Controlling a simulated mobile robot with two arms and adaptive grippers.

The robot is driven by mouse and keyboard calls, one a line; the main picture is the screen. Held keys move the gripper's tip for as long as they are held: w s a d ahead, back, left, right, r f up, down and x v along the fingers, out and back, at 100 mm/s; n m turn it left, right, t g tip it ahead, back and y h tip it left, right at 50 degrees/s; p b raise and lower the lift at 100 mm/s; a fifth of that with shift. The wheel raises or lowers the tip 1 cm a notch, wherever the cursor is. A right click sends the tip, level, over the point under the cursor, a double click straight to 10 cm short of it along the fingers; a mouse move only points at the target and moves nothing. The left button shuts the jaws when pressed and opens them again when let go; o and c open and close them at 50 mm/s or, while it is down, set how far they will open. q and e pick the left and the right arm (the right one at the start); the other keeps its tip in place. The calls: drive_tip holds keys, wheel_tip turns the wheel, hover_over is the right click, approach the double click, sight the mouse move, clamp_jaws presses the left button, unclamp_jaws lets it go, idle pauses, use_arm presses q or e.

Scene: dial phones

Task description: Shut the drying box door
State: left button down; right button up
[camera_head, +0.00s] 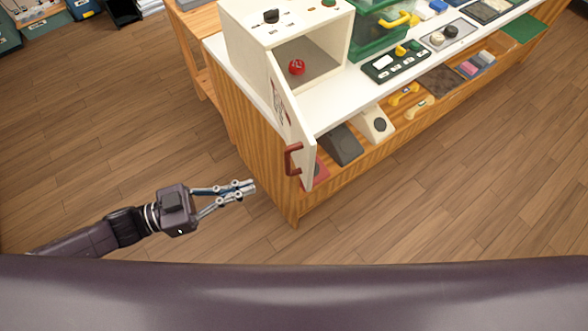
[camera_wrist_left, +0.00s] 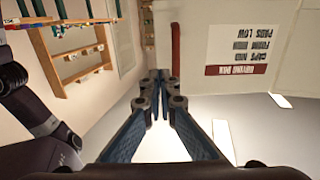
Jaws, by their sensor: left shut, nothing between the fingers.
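The drying box (camera_head: 285,40) is a cream box on the near left end of the white counter. Its door (camera_head: 290,120) stands wide open, swung out towards me past the counter's front edge. A red-brown handle (camera_head: 292,159) is on the door's outer end. A red round thing (camera_head: 296,67) lies inside the box. My left gripper (camera_head: 252,187) is shut and empty, left of and a little below the handle, apart from it in the head view. In the left wrist view the door's outer face (camera_wrist_left: 245,45) carries an upside-down label. My right gripper is not in view.
The white counter (camera_head: 345,97) has a wooden body with an open shelf holding phone parts. A green crate (camera_head: 378,30) and a dark key panel (camera_head: 396,62) stand right of the box. The wooden floor (camera_head: 110,120) left of the counter is clear.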

sight(307, 168)
use_arm(q)
drive_tip(key=p+x, duration=0.3)
drive_tip(key=x, duration=0.7)
drive_tip(key=shift+w+d+r, duration=0.1)
drive_tip(key=shift+w+d+p, duration=0.25)
drive_tip(key=shift+d+p, duration=0.15)
drive_tip(key=shift+d, duration=0.25)
drive_tip(key=shift+d, duration=0.1)
